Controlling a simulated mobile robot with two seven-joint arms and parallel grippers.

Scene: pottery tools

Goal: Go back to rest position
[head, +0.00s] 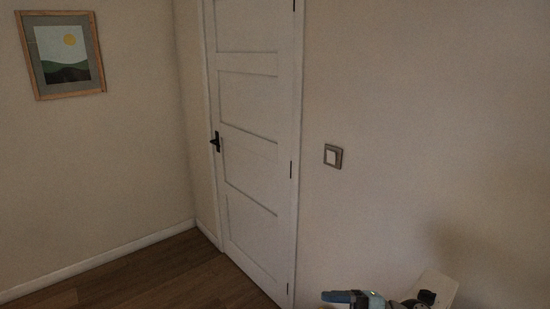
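At the bottom edge, right of centre, a blue-grey item (362,298) with a dark rounded end shows, cut off by the frame. Beside it is a pale, tilted, box-like piece (440,287) with a small black part on it.
A closed white panelled door (250,140) with a black handle (215,141) stands ahead. A light switch (333,156) is on the right wall and a framed picture (62,54) on the left wall. The wooden floor (150,275) at lower left is clear.

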